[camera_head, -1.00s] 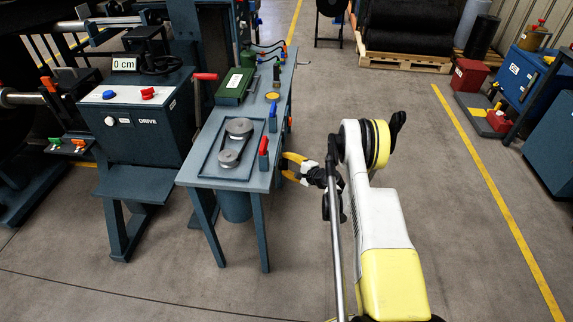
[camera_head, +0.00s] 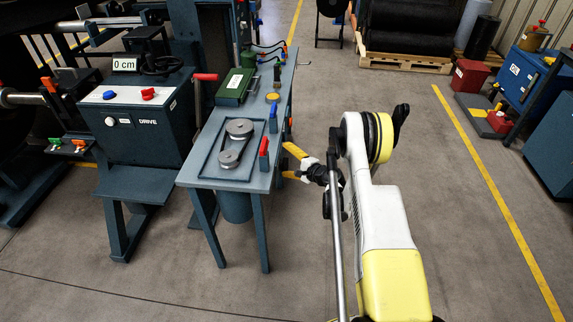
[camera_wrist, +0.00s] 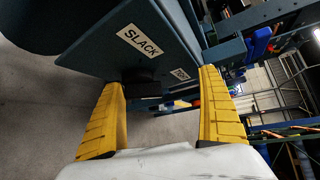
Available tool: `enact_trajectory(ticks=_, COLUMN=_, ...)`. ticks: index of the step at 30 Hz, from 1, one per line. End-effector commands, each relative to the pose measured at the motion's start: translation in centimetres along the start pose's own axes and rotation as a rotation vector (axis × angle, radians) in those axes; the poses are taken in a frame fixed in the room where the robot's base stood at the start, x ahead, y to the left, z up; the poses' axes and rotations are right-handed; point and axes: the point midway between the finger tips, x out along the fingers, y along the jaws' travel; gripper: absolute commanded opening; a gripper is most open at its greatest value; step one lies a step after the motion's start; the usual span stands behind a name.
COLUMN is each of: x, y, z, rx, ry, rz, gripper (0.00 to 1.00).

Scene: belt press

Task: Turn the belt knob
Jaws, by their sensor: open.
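The belt knob (camera_wrist: 142,84) looks like a dark, stubby part on the side of a blue-grey panel (camera_wrist: 150,45) with a SLACK label (camera_wrist: 137,39) and a second label (camera_wrist: 180,74), partly cut off by angle. In the wrist view it lies between my yellow fingertips, nearer the left one; whether they touch it I cannot tell. My gripper (camera_head: 285,161) is open at the right side of the blue-grey bench (camera_head: 258,183). My gripper's spread fingers also show in the wrist view (camera_wrist: 160,79). In the head view I cannot make out the knob.
On the bench top are two grey pulleys with a belt (camera_head: 236,143), a red-handled part (camera_head: 264,146), a blue-handled part (camera_head: 273,112) and a green box (camera_head: 235,87). A drive console (camera_head: 140,120) stands left.

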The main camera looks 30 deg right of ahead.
Motion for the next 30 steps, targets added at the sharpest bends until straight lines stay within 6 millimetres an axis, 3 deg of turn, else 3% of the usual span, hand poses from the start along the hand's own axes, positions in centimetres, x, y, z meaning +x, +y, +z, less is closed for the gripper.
enact_trajectory(ticks=2, x=-0.5, y=-2.0, z=0.4, rx=0.003, ry=0.003, rz=-0.006, gripper=0.76)
enact_trajectory(ticks=6, x=-1.3, y=-4.9, z=1.1, rx=0.006, ry=0.005, rz=-0.012, gripper=0.77)
enact_trajectory(ticks=7, x=-1.4, y=-5.3, z=1.2, rx=0.006, ry=0.006, rz=-0.013, gripper=0.69)
enact_trajectory(ticks=12, x=-1.8, y=-6.8, z=1.7, rx=0.005, ry=0.004, rz=-0.010, gripper=0.69)
enact_trajectory(ticks=24, x=-2.0, y=-6.6, z=1.9, rx=0.007, ry=0.007, rz=0.004, gripper=0.69)
enact_trajectory(ticks=30, x=-3.4, y=-4.1, z=3.0, rx=0.086, ry=0.104, rz=0.153, gripper=0.69)
